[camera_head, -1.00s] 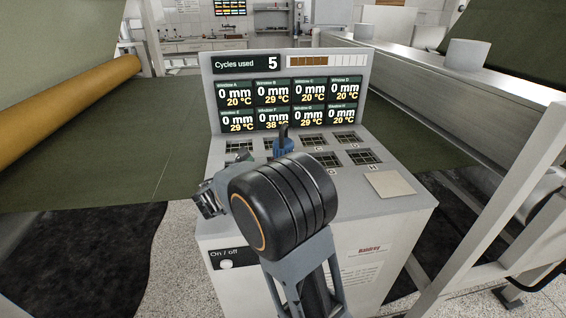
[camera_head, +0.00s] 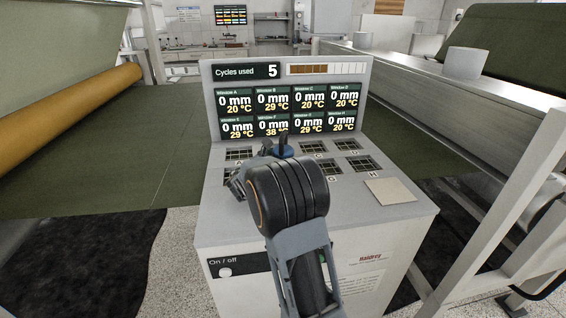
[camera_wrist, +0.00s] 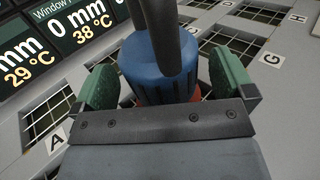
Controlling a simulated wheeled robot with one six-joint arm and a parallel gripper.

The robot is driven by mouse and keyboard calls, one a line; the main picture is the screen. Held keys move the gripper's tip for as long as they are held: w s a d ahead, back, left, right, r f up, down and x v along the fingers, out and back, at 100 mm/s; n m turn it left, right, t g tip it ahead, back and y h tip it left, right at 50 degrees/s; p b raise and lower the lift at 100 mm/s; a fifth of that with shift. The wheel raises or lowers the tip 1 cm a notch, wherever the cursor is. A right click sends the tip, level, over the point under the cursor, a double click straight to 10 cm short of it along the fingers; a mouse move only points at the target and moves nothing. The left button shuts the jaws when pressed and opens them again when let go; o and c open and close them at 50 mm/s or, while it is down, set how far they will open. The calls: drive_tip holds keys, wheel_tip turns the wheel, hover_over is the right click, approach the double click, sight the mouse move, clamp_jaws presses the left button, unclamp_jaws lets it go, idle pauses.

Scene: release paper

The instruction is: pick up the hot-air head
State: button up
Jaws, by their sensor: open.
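The hot-air head is a blue ribbed body with a dark tube on top. In the wrist view the hot-air head (camera_wrist: 155,72) stands between the two green finger pads of my gripper (camera_wrist: 165,88). The jaws are open, with a visible gap on the right side; the left side is closer. A bit of red shows below the blue body. In the head view the hot-air head (camera_head: 283,148) stands on the console top, partly hidden behind my arm. My gripper is mostly hidden there by my own wrist.
The console (camera_head: 405,212) has several grated windows with letter labels, and a display panel (camera_head: 290,68) rises behind them. A pale square plate (camera_head: 390,191) lies at the right of its top. A metal frame (camera_head: 525,190) stands to the right, a brown roll (camera_head: 70,118) to the left.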

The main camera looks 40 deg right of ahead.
drive_tip(key=shift+x, duration=1.1)
drive_tip(key=shift+c, duration=0.2)
drive_tip(key=c, duration=1.5)
drive_tip(key=shift+r, duration=0.2)
drive_tip(key=shift+c, duration=1.3)
